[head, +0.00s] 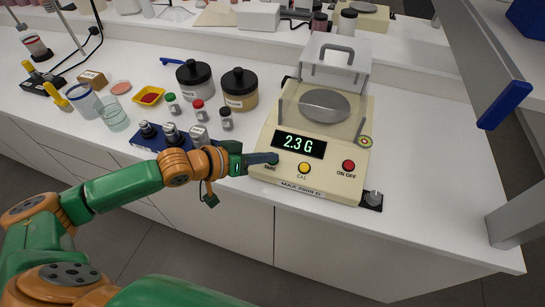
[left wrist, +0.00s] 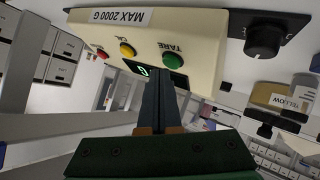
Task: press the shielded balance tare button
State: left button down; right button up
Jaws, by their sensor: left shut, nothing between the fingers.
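The shielded balance (head: 325,120) stands on the white counter, its lit display (head: 299,144) reading 2.3 G. My left gripper (head: 268,158) is shut and empty, reaching in from the left over the TARE corner of the panel. The fingers cover the tare button in the head view. In the left wrist view the green tare button (left wrist: 172,61) shows beside the TARE label. The shut fingers (left wrist: 158,88) point toward the panel there, overlapping the display (left wrist: 150,69) close to the button. I cannot tell whether the tips touch the balance. My right gripper is not in view.
The yellow CAL button (head: 304,168) and red ON OFF button (head: 348,166) sit right of the fingers. Several jars, including a yellow-labelled jar (head: 239,88), and a blue vial rack (head: 160,141) stand left of the balance. The counter right of the balance (head: 435,165) is clear.

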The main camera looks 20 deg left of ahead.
pick_arm(q)
jog(key=shift+w+f, duration=0.15)
jog(key=shift+f, duration=0.25)
dwell(0.4)
jog(key=shift+s+r+p, duration=0.2)
jog(key=shift+r+p, duration=0.65)
jog(key=shift+p, duration=0.1)
jog(key=shift+s+r, duration=0.1)
jog(key=shift+r, duration=0.05)
jog(key=r+p, duration=0.1)
jog(key=p, duration=0.1)
jog(key=s+r+p, duration=0.1)
jog(key=r+p, duration=0.1)
jog(key=s+r+p, duration=0.1)
jog(key=r+p, duration=0.1)
jog(key=p, duration=0.1)
jog(key=shift+s+r, duration=0.1)
jog(key=shift+r, duration=0.1)
